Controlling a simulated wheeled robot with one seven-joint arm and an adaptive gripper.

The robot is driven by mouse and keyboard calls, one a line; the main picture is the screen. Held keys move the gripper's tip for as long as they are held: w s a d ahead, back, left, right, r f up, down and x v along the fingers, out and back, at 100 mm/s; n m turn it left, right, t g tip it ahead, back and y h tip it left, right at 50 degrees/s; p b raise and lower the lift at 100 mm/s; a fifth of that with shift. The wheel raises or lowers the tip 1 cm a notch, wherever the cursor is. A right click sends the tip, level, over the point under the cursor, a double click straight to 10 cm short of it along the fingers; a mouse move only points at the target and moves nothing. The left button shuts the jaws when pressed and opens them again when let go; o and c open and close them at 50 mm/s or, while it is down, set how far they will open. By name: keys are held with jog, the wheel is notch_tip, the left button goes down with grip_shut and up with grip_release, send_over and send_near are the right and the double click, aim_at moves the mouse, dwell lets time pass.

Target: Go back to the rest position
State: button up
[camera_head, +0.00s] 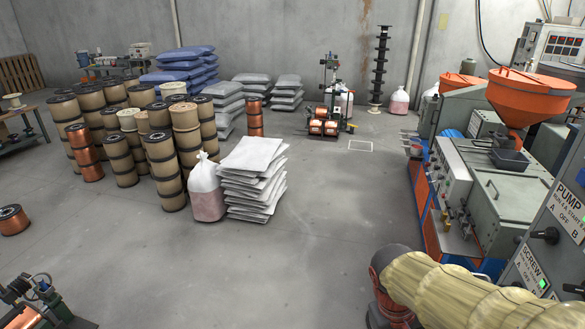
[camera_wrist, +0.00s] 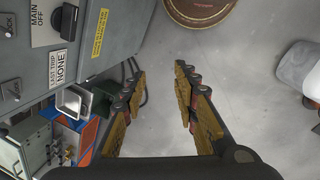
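My gripper (camera_wrist: 160,85) shows in the wrist view with its two fingers apart and bare floor between them. Nothing is between the fingers. The floor lies some way below the fingertips. In the head view my arm (camera_head: 455,290), in a yellowish sleeve, reaches in from the lower right beside the machine panel. The gripper itself cannot be made out in the head view.
A grey control panel (camera_wrist: 75,40) stands close on the left in the wrist view. A round brown drum or spool (camera_wrist: 205,10) is at its top. Stacked spools (camera_head: 165,160) and white sacks (camera_head: 255,175) stand mid-left in the head view. The central floor (camera_head: 340,220) is clear.

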jog(key=s+a+r+t+y, duration=0.1)
jog(key=s+a+r+t, duration=0.1)
jog(key=r, duration=0.4)
jog(key=s+a+r+m+t+y, duration=0.1)
jog(key=a+r+t, duration=0.2)
jog(key=r, duration=0.3)
jog(key=shift+s+r+m+t, duration=0.15)
jog(key=shift+s+m+t, duration=0.15)
jog(key=shift+s+t, duration=0.15)
jog(key=shift+a, duration=0.1)
